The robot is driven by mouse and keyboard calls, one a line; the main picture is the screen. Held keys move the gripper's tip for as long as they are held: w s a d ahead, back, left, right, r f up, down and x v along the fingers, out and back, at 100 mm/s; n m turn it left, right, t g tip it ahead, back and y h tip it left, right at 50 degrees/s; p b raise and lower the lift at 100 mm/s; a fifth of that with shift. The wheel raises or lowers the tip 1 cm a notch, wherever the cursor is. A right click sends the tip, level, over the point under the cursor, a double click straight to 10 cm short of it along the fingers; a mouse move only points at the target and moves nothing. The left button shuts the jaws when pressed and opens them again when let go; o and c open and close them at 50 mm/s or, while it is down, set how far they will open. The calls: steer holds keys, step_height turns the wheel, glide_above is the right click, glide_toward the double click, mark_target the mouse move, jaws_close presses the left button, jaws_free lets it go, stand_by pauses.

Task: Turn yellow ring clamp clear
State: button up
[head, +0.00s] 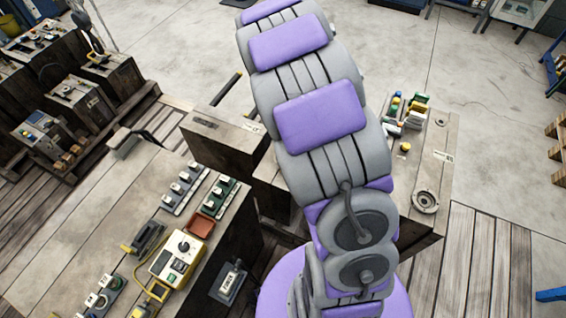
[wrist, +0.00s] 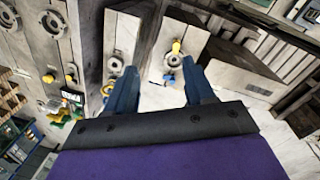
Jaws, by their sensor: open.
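In the wrist view a yellow handle (wrist: 176,47) stands at the upper edge of a round grey ring fitting (wrist: 173,61) on a pale block face. It looks like the yellow ring clamp, but its exact turn angle is too small to tell. A small blue piece (wrist: 168,77) sits just below that ring. My gripper (wrist: 159,66) is open and empty, its two blue fingers apart, with the ring seen between them nearer the right finger. No contact shows. In the head view my arm hides the gripper and this fitting.
Another ring (wrist: 115,65) with a yellow piece (wrist: 107,88) is beside the left finger. A wooden block in the head view carries a ring fitting (head: 425,201) and several coloured parts (head: 405,110). A bench with a yellow control box (head: 178,258) stands left. Floor is open at upper right.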

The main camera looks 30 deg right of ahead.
steer(key=w+d+f, duration=0.2)
steer(key=w+f, duration=0.3)
steer(key=f, duration=0.3)
steer(key=w+d+f, duration=0.2)
steer(key=w+f, duration=0.2)
steer(key=f, duration=0.5)
steer(key=shift+m+t+y, duration=0.3)
steer(key=shift+m+y, duration=0.1)
steer(key=f+b, duration=0.1)
steer(key=f, duration=0.4)
steer(key=f+b, duration=0.2)
steer(key=f, duration=0.4)
steer(key=a+f+b, duration=0.1)
steer(key=f+b, duration=0.1)
steer(key=f, duration=0.4)
steer(key=shift+w, duration=0.1)
steer(key=shift+d+f, duration=0.1)
steer(key=shift+d, duration=0.1)
jaws_close()
